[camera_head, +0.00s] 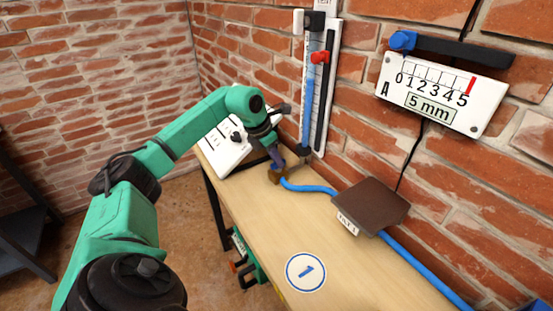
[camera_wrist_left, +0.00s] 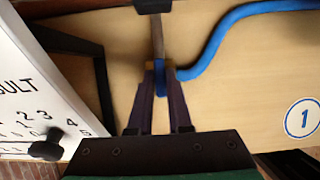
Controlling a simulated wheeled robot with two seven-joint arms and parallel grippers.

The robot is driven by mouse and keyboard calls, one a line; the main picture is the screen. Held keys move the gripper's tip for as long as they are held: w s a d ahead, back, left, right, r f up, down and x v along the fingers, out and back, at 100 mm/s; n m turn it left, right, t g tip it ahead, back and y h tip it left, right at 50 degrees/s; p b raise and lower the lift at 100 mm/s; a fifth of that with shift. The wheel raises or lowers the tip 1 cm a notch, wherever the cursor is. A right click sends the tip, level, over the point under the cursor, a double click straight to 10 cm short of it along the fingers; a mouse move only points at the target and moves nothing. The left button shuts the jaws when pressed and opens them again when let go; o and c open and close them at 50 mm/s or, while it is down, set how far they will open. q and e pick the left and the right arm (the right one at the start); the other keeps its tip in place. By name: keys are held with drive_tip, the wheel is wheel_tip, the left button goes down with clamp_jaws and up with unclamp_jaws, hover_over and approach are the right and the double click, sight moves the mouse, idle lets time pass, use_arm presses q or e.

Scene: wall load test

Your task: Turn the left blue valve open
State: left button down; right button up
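The left blue valve (camera_head: 277,165) sits on a small brass body at the far part of the wooden bench, where the blue hose begins. My left gripper (camera_head: 275,152) reaches down to it from the left. In the left wrist view the two dark fingers (camera_wrist_left: 161,88) stand on either side of the narrow blue handle (camera_wrist_left: 160,78), close against it, and appear shut on it. The handle points along the fingers. The gripper partly hides the valve in the head view. My right gripper is not in view.
A blue hose (camera_head: 310,188) runs along the bench (camera_head: 255,215) to a brown plate (camera_head: 371,204). A gauge column (camera_head: 318,95) and a scale (camera_head: 440,92) with a blue-ended black bar hang on the brick wall. A white result board (camera_head: 226,150) stands beside the gripper.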

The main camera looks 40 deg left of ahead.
use_arm(q)
drive_tip(key=shift+n, duration=0.3)
drive_tip(key=n+y+p, duration=0.1)
drive_tip(key=n+p, duration=0.1)
drive_tip(key=n, duration=0.1)
drive_tip(key=shift+d+r, duration=0.1)
drive_tip(key=shift+r, duration=0.05)
drive_tip(key=n+y+p, duration=0.1)
drive_tip(key=n+y, duration=0.1)
drive_tip(key=n, duration=0.2)
drive_tip(key=shift+w+d+n, duration=0.1)
drive_tip(key=shift+d+n, duration=0.05)
drive_tip(key=shift+n, duration=0.25)
drive_tip(key=n, duration=0.2)
drive_tip(key=n+g+y+p, duration=0.1)
drive_tip(key=n, duration=0.1)
drive_tip(key=shift+d+n+y, duration=0.1)
drive_tip(key=shift+n+y, duration=0.2)
drive_tip(key=n+g, duration=0.1)
drive_tip(key=n, duration=0.1)
drive_tip(key=n+y, duration=0.1)
drive_tip(key=n, duration=0.2)
drive_tip(key=shift+w+g, duration=0.15)
drive_tip(key=shift+g, duration=0.25)
drive_tip(key=c, duration=0.8)
unclamp_jaws()
drive_tip(key=shift+c, duration=0.2)
